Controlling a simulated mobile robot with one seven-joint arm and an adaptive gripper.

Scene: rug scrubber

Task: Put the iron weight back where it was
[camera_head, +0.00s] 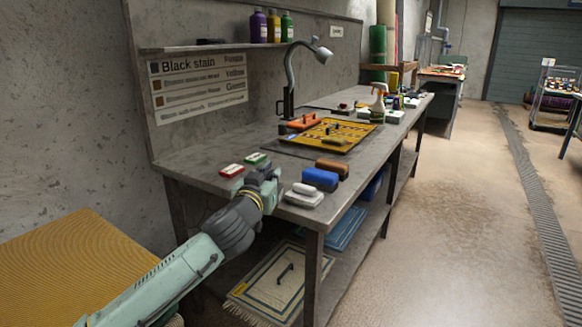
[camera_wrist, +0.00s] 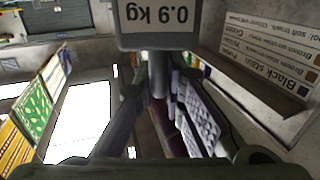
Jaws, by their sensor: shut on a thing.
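My gripper (camera_head: 266,174) is over the near end of the grey workbench (camera_head: 200,160), beside the red and green boxes. In the wrist view my gripper (camera_wrist: 158,85) has its two fingers closed around a short grey stem. The stem joins a grey block with a white "0.9 kg" label, which I take as the iron weight (camera_wrist: 158,38); it fills the top middle of that view. In the head view the weight cannot be made out clearly at the gripper.
Near my gripper on the bench are a red box (camera_head: 231,170), a white-topped block (camera_head: 304,190), a blue block (camera_head: 320,179) and a brown brush (camera_head: 332,168). A yellow patterned rug (camera_head: 350,131) lies farther back. The lamp (camera_head: 290,75) rises behind. Open floor lies right.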

